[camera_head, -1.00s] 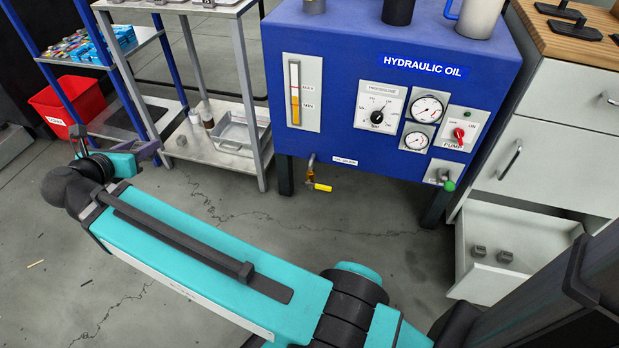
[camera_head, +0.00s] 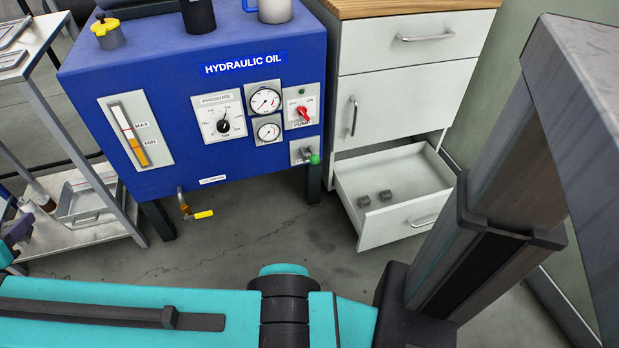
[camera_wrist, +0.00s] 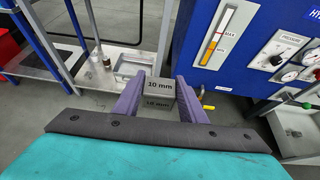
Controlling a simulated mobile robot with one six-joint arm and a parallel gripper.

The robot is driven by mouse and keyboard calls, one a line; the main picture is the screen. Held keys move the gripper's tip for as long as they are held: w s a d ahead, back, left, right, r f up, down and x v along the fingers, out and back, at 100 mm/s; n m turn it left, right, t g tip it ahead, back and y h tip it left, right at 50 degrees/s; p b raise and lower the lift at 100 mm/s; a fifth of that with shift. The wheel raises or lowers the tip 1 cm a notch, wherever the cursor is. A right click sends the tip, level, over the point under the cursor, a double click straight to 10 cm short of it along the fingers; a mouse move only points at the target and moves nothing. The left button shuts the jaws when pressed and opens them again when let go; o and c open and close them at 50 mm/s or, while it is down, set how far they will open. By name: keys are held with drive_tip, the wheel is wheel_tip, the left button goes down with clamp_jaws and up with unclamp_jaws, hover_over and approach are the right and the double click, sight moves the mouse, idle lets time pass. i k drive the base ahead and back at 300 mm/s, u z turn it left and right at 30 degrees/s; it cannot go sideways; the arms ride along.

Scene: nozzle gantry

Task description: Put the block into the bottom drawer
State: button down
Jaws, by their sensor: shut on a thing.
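My gripper (camera_wrist: 160,92) is shut on a small grey block (camera_wrist: 160,85) marked "10 mm", held between its two purple fingers in the wrist view. The bottom drawer (camera_head: 418,210) of the white cabinet is pulled open at the right of the head view. Two small grey blocks (camera_head: 374,199) lie inside it, toward its left. The held block is apart from the drawer, well to the left of it.
The blue hydraulic oil tank (camera_head: 90,85) stands left of the cabinet (camera_head: 380,100), with a yellow-handled valve (camera_head: 200,214) below its front. A metal shelf (camera_head: 80,235) stands at the far left. The cabinet's upper drawers look shut. Bare floor (camera_head: 270,240) lies in front of the tank.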

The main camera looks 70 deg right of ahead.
sight(424, 188)
drive_tip(key=k, duration=0.85)
drive_tip(key=z, duration=1.25)
drive_tip(key=i, duration=0.5)
drive_tip(key=z, duration=0.05)
